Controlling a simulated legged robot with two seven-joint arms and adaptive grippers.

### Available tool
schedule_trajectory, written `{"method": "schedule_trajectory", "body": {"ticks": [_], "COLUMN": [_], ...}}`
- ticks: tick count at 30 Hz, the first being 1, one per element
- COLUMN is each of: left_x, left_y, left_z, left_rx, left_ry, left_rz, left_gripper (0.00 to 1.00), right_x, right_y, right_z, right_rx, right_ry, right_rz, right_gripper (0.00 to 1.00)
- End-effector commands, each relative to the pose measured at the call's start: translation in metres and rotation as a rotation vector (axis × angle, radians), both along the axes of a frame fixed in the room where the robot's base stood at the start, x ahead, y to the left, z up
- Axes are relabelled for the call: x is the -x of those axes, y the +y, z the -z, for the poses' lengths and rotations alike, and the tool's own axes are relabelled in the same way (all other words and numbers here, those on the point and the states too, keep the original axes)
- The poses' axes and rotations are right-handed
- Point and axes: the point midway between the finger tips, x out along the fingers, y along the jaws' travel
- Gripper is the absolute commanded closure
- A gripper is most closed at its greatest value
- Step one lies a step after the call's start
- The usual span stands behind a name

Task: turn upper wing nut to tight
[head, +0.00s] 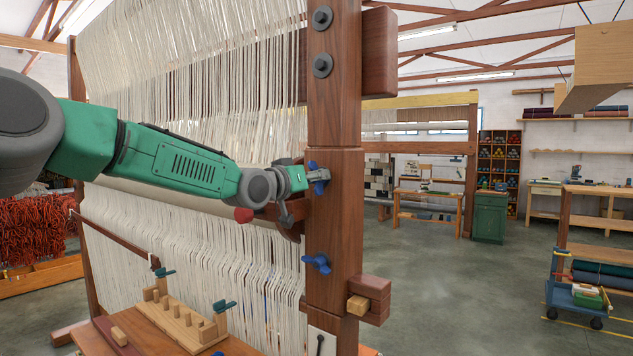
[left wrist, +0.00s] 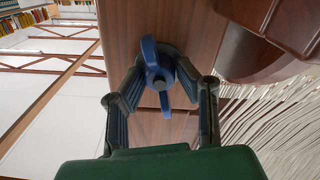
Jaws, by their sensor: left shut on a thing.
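The upper wing nut (head: 319,178) is blue and sits on the front face of the loom's wooden post (head: 334,220). My left gripper (head: 306,181) reaches it from the left, with its fingers at the nut. A similar blue lower wing nut (head: 317,263) sits further down the same post, clear of the gripper. My right gripper is not in view.
Pale warp threads (head: 190,60) hang close behind my left arm. Two dark bolts (head: 322,64) sit higher on the post. A wooden block (head: 370,298) juts out at the post's lower right. A blue cart (head: 578,300) stands far right; the floor between is open.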

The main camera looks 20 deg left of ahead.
Motion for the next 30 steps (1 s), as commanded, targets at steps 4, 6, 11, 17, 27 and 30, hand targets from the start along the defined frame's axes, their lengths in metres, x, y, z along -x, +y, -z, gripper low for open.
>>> {"method": "schedule_trajectory", "body": {"ticks": [4, 6, 11, 17, 27, 30], "left_x": [0.0001, 0.0001, 0.0000, 0.0003, 0.0002, 0.0003], "left_y": [-0.0005, -0.0006, -0.0007, -0.0013, -0.0011, -0.0016], "left_z": [0.0060, 0.0060, 0.0068, 0.0071, 0.0083, 0.0085], "left_rx": [-0.138, -0.200, -0.343, -0.509, -0.709, -0.745], "left_ry": [-0.037, -0.060, -0.110, -0.170, -0.241, -0.254], "left_rz": [0.001, 0.001, 0.002, 0.002, 0.004, 0.005], "left_gripper": [1.00, 1.00, 1.00, 1.00, 1.00, 1.00], "right_x": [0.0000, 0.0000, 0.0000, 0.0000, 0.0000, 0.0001], "right_y": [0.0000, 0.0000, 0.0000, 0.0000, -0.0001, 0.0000], "right_z": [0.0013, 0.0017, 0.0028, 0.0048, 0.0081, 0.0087], "right_rx": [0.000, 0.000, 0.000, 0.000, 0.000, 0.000], "right_ry": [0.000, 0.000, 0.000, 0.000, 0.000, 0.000], "right_rz": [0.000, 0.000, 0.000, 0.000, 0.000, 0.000], "right_gripper": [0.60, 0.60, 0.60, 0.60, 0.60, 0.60]}}
